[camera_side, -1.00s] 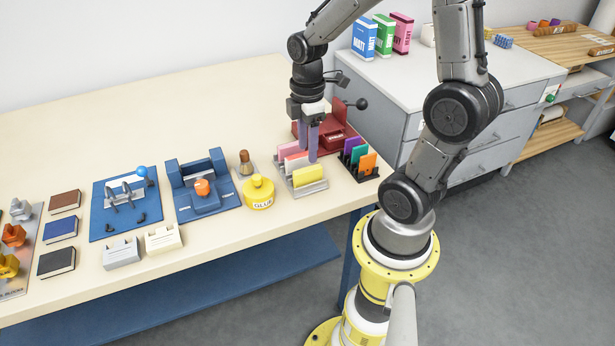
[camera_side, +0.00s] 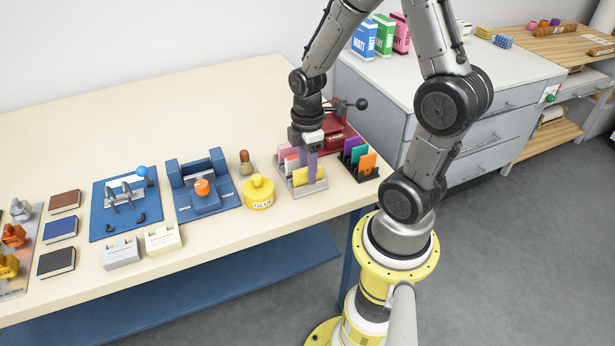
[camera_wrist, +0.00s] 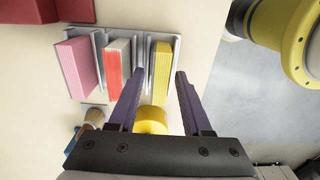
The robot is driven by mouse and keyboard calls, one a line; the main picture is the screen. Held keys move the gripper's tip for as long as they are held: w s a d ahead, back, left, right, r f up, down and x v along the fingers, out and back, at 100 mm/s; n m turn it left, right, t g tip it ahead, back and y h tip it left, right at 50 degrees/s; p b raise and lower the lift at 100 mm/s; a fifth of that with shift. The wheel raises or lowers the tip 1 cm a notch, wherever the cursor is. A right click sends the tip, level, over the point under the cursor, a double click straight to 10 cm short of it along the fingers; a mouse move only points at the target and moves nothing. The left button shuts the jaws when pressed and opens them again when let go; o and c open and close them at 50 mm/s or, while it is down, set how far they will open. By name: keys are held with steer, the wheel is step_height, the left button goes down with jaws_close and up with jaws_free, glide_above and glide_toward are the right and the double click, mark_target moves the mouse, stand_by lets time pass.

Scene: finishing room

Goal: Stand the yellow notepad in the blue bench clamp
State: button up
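The yellow notepad (camera_side: 307,175) stands upright in the front slot of a grey rack (camera_side: 284,187). In the wrist view the notepad (camera_wrist: 161,70) lies between the two fingertips of my gripper (camera_wrist: 159,73), with a gap visible on each side. My gripper (camera_side: 311,165) is open, pointing down at the notepad and partly covering it in the side view. The blue bench clamp (camera_side: 222,197), with upright blocks and an orange knob, sits on the bench to the left. No notepad stands in it.
Pink (camera_wrist: 80,68) and red (camera_wrist: 117,68) pads share the rack. The yellow glue pot (camera_side: 258,193) and a brown-topped jar (camera_side: 245,162) stand between rack and clamp. A dark holder of coloured cards (camera_side: 358,158) is at right, a red device (camera_side: 337,135) behind. Another blue plate (camera_side: 105,225) lies left.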

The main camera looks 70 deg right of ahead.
jaws_close()
steer(key=shift+r, duration=0.1)
steer(key=shift+r, duration=3.7)
